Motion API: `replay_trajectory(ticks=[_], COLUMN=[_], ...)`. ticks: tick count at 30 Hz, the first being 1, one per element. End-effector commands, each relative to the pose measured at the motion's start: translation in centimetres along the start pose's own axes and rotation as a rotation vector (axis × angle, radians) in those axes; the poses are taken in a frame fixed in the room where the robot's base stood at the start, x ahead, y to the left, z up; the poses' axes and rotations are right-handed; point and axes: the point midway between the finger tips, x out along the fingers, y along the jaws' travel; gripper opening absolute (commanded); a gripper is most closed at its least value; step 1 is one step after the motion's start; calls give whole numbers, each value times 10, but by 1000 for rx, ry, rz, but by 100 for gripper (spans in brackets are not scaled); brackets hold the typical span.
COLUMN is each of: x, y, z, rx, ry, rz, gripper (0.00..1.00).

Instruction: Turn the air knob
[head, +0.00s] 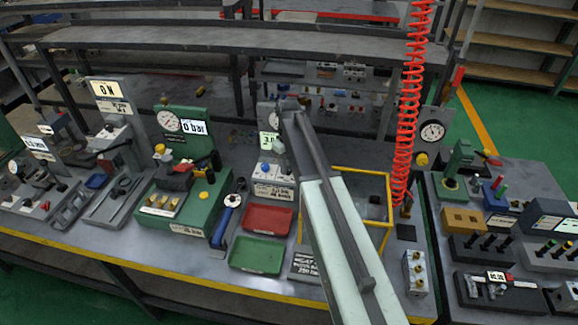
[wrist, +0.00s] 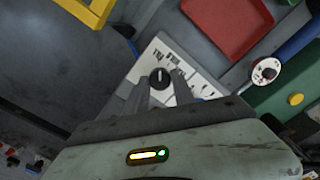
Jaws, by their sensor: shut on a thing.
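The air knob (wrist: 160,77) is a small dark round knob with a white line on it, in the middle of the wrist view. It sits on a pale panel (wrist: 185,68) with printed labels. My gripper (wrist: 161,90) is shut on the knob, with one grey finger on each side of it. In the head view my gripper (head: 280,152) reaches down at the pale valve block (head: 272,172), below a small display reading about 3.0. The arm and gripper partly hide the block there, and I cannot make out the grip.
A red tray (head: 267,217) and a green tray (head: 256,255) lie in front of the block. A blue-handled tool (head: 226,222) stands at the left. A yellow-edged frame (head: 388,200) and a red coiled hose (head: 409,100) are at the right.

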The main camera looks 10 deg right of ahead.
Motion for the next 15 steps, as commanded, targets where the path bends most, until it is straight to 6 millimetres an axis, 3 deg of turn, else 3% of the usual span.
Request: replay_trajectory(ticks=[15], x=[0], y=[0], z=[0], rx=[416], ry=[0], rz=[-1], gripper=[0])
